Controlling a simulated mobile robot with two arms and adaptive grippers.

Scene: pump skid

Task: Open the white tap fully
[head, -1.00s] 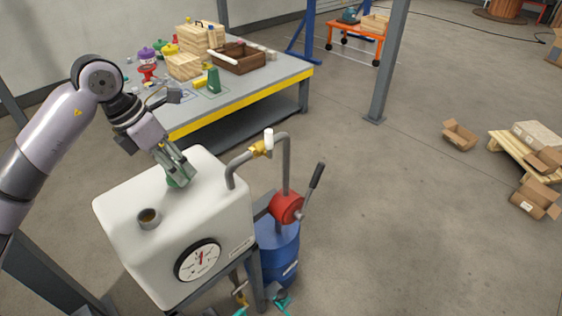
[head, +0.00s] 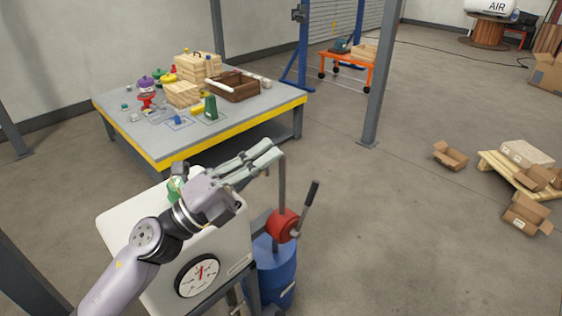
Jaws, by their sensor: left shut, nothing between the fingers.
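My left gripper (head: 274,151) reaches over the white tank (head: 135,232) from the lower left, with its fingers pointing right and slightly up. It is shut, with nothing between its fingers. Its fingertips lie over the top of the grey bent pipe (head: 282,185), where the tap sits. The white tap and its brass body are hidden behind the fingers, so its position cannot be read. I cannot tell whether the fingers touch it. My right gripper is not in view.
A green cap (head: 175,189) on the tank shows beside my wrist. A round gauge (head: 198,276) is on the tank's front. A red pump (head: 282,225) with a dark lever tops a blue drum (head: 277,275). A cluttered workbench (head: 235,132) stands behind.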

